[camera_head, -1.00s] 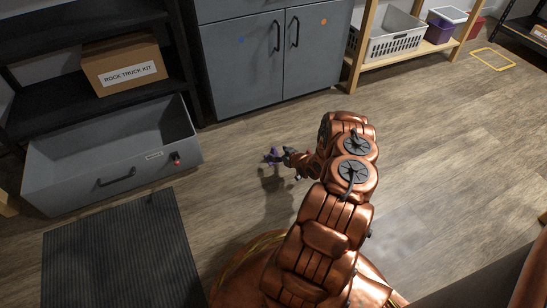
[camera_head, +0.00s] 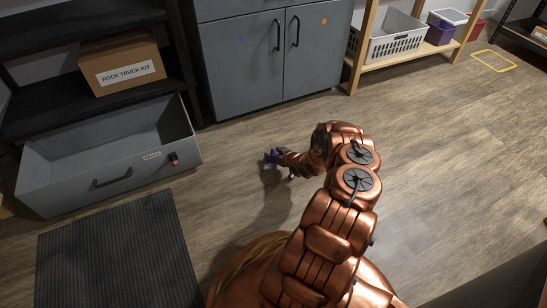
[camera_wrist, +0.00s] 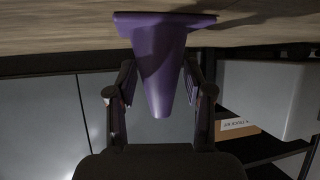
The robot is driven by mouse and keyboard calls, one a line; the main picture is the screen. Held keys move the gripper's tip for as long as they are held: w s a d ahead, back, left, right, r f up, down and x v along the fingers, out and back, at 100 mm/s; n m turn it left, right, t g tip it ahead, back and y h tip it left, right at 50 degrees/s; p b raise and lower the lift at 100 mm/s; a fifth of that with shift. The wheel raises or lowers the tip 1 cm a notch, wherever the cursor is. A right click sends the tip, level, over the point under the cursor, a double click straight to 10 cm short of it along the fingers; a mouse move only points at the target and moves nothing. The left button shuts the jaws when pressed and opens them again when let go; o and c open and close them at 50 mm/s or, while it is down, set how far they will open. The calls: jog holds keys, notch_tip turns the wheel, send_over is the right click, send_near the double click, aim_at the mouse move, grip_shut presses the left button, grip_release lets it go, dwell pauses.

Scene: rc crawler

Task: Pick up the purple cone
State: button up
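The purple cone (camera_head: 270,156) stands on the wooden floor, small in the head view at the end of my arm. In the wrist view, which is upside down, the cone (camera_wrist: 160,55) is large and central, its base on the floor and its narrow top toward my palm. My gripper (camera_wrist: 160,78) has one finger on each side of the cone, with a thin gap seeming to show on both sides. It looks open around the cone. In the head view my gripper (camera_head: 282,156) is partly hidden by my wrist.
A grey open drawer (camera_head: 60,160) with a red-and-black item (camera_head: 173,159) on its front stands left, near a dark ribbed mat (camera_head: 115,255). A grey cabinet (camera_head: 262,65) is behind. A boxed kit (camera_head: 122,65) sits on a black shelf.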

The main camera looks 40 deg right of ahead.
jog(key=c, duration=0.6)
jog(key=shift+r, duration=0.1)
